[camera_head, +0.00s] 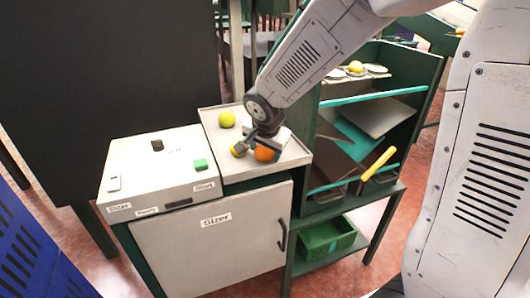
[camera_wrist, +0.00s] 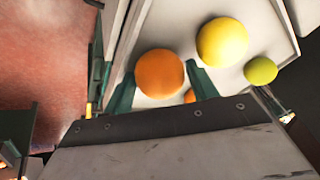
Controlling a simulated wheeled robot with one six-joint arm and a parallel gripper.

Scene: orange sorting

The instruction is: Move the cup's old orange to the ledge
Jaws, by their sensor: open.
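My gripper (camera_head: 254,146) is open over the pale tray (camera_head: 212,122) on top of the Sizer cabinet. In the wrist view an orange fruit (camera_wrist: 159,73) lies between the fingers of my gripper (camera_wrist: 162,82); I cannot tell whether they touch it. A second orange fruit (camera_wrist: 190,96) is mostly hidden by the right finger. A large yellow fruit (camera_wrist: 222,42) and a smaller yellow-green fruit (camera_wrist: 261,70) lie to the right. The head view shows an orange fruit (camera_head: 264,154) beside my gripper and a yellow-green one (camera_head: 227,119) behind. I cannot make out a cup or identify the ledge.
The Sizer cabinet (camera_head: 215,250) has a green button (camera_head: 201,165) on its lower top at left. A dark green shelf rack (camera_head: 418,95) stands at right, with small plates and a yellow fruit (camera_head: 355,67) on top. A green crate (camera_head: 327,238) sits low.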

